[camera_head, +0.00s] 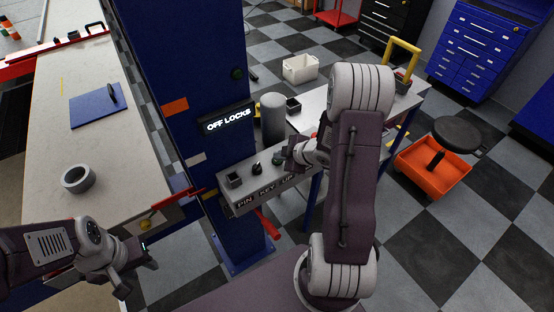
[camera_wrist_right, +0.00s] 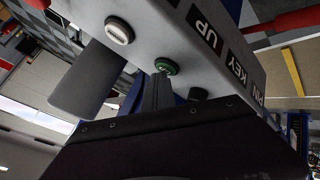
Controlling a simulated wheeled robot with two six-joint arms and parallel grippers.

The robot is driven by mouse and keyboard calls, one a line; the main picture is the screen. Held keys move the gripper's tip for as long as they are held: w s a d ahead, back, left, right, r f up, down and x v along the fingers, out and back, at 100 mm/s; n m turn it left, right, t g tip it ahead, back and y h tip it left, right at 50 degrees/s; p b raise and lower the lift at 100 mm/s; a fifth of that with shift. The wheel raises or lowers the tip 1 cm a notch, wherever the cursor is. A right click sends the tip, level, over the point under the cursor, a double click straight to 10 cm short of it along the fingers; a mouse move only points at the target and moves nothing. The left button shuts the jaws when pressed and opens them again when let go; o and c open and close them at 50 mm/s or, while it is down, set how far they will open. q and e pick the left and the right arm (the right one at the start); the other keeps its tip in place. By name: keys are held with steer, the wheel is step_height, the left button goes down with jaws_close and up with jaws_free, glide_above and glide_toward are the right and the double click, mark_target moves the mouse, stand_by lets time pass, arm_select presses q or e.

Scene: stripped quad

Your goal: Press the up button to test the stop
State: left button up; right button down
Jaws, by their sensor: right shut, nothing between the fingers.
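A grey control box (camera_head: 228,202) juts from the blue column, its front lettered PIN, KEY and UP. The green up button (camera_head: 277,160) sits on its top face; it also shows in the right wrist view (camera_wrist_right: 167,66). My right gripper (camera_head: 289,157) is at the box, beside the green button. In the right wrist view its shut, empty fingers (camera_wrist_right: 160,82) point at the button, tips very near it; I cannot tell whether they touch. A white button (camera_wrist_right: 119,31) is beside the green one. My left gripper (camera_head: 140,277) is open and empty at lower left.
A lit sign (camera_head: 228,119) on the blue column (camera_head: 180,60) reads OFF LOCKS. A black key knob (camera_head: 256,168) and a square socket (camera_head: 234,180) are left of the button. A grey cylinder (camera_head: 273,118) stands behind the box. A bench (camera_head: 50,140) is at left.

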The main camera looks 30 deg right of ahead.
mark_target(279, 161)
steer(key=shift+r, duration=0.1)
steer(key=shift+r+p, duration=0.3)
steer(key=shift+p, duration=0.15)
step_height(279, 161, up, 6)
steer(key=p, duration=0.5)
steer(key=shift+p, duration=0.4)
